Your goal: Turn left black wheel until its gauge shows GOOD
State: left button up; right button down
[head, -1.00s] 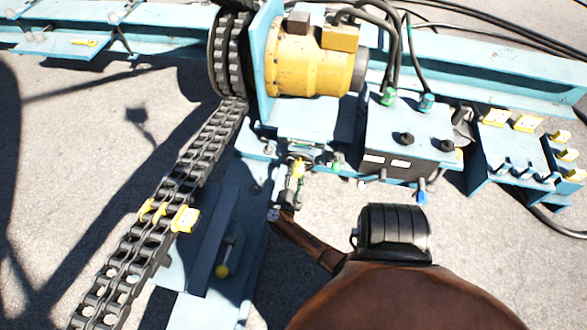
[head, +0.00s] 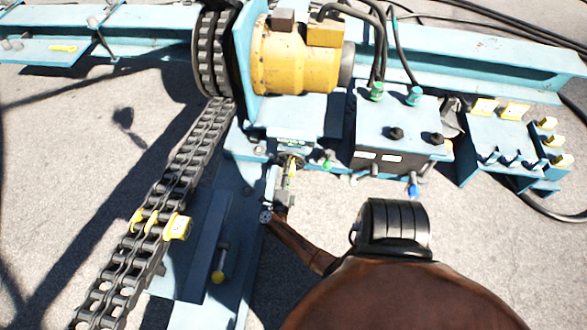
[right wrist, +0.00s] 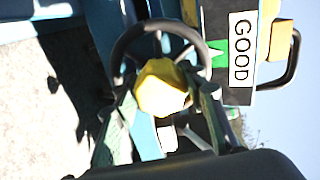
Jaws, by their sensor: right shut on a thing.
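A black wheel (right wrist: 122,48) with a yellow hub (right wrist: 162,88) is in the right wrist view. The gauge (right wrist: 238,92) beside it has a white label reading GOOD, next to a green patch with a pale pointed marker. My right gripper (right wrist: 163,112) is shut on the wheel, with a finger on each side of the hub. In the head view my right gripper (head: 282,178) is at the blue mount below the yellow motor; the wheel is small and mostly hidden there. A second wheel cannot be made out. My left gripper is out of view.
The yellow motor (head: 298,58) stands above my right gripper, with a heavy chain (head: 185,170) to its left. A blue valve box (head: 398,122) and a blue bracket (head: 505,145) stand to the right. Open pavement (head: 470,235) lies at lower right.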

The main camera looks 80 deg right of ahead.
dwell(0.4)
jog(key=c, duration=1.4)
grip_release()
jog(key=shift+c, duration=0.2)
jog(key=shift+o, duration=1)
jog(key=shift+s, duration=0.1)
